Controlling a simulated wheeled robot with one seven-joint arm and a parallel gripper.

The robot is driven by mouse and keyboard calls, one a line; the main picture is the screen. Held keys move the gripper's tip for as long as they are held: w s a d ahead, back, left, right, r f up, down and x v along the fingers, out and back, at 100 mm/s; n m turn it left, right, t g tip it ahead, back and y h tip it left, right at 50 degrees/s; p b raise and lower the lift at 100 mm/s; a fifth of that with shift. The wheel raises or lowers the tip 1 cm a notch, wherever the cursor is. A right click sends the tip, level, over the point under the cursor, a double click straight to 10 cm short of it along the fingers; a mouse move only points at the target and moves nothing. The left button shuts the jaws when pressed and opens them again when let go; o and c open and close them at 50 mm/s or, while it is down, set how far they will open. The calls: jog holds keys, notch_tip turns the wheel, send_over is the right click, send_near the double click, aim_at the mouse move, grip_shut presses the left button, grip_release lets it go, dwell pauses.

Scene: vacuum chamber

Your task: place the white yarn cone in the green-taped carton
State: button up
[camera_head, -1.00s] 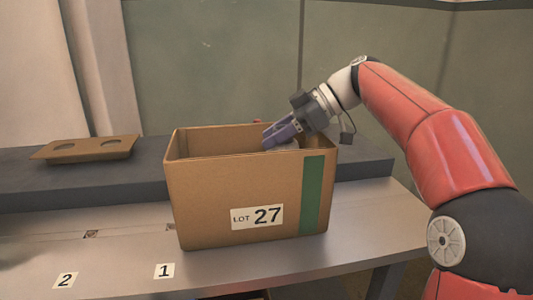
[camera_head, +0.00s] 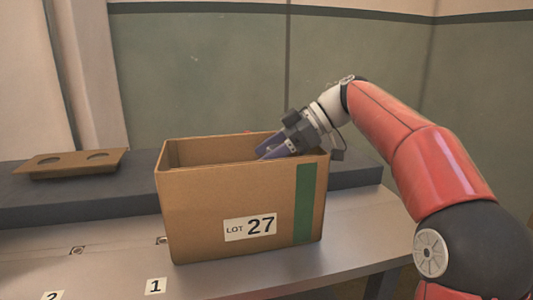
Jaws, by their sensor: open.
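The green-taped carton (camera_head: 195,215) is a brown open-topped box standing upright on the bench, with a "LOT 27" label and a vertical green strip on its front. My gripper (camera_head: 272,153) reaches in over the carton's right side and points down and left. Its purple fingers are open, with the tips at the carton's mouth; their lower ends are partly hidden by the front wall. I cannot make out the white yarn cone. The carton's inside floor is hidden by its front wall.
A brown panel with two round holes (camera_head: 70,163) lies on the dark raised ledge (camera_head: 100,200) at the left. Number cards, including card 1 (camera_head: 155,286), are on the grey bench (camera_head: 115,268). The bench left of the carton is largely clear. A green wall stands behind.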

jog(key=p+v, duration=0.2)
jog(key=v, duration=0.9)
jog(key=shift+d+r, duration=0.1)
jog(key=shift+d, duration=0.2)
